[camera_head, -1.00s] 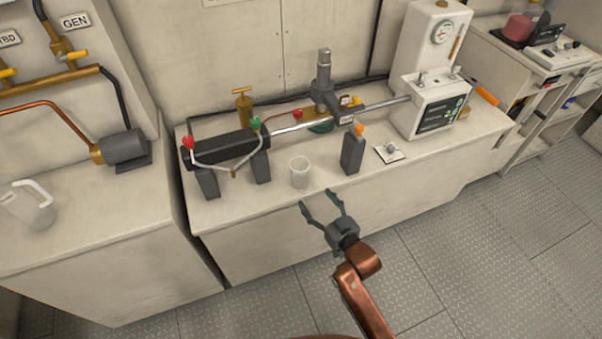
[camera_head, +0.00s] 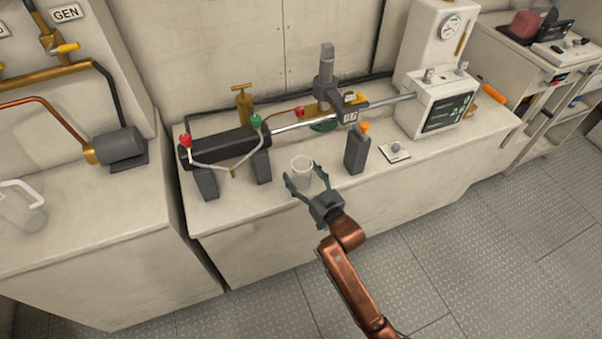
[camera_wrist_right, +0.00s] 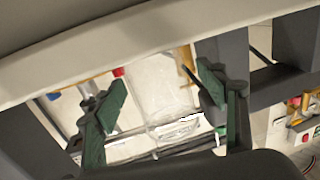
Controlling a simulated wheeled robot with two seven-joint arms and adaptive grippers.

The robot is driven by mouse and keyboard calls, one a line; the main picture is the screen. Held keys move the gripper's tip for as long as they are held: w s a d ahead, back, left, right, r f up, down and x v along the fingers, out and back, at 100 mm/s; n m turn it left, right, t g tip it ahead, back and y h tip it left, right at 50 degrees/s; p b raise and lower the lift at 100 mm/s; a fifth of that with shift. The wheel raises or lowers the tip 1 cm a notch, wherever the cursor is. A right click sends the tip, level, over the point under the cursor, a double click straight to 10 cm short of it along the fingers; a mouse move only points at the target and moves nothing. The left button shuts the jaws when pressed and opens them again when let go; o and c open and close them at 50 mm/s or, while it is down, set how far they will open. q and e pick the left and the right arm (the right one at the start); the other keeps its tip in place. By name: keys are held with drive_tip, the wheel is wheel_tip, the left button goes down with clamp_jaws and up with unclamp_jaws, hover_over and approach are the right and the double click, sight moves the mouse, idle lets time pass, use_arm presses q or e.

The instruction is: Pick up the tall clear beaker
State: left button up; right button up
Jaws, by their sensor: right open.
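The tall clear beaker (camera_head: 302,172) stands upright on the white bench top in the head view, in front of the metal rail. My right gripper (camera_head: 302,179) is open, with its two fingers at either side of the beaker. In the right wrist view, the clear beaker (camera_wrist_right: 165,88) shows between the two green fingertips of my right gripper (camera_wrist_right: 160,95). I cannot tell whether either finger touches it. My left gripper is in neither view.
A dark block with an orange cap (camera_head: 356,150) stands just right of the beaker. A black clamp bar on two feet (camera_head: 222,150) is to its left. A small switch plate (camera_head: 395,152) lies further right. A clear jug (camera_head: 22,208) stands on the left counter.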

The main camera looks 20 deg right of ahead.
drive_tip(key=shift+w, duration=0.1)
drive_tip(key=shift+c, duration=0.7)
drive_tip(key=c, duration=1.1)
drive_tip(key=shift+c, duration=0.4)
drive_tip(key=shift+r, duration=0.2)
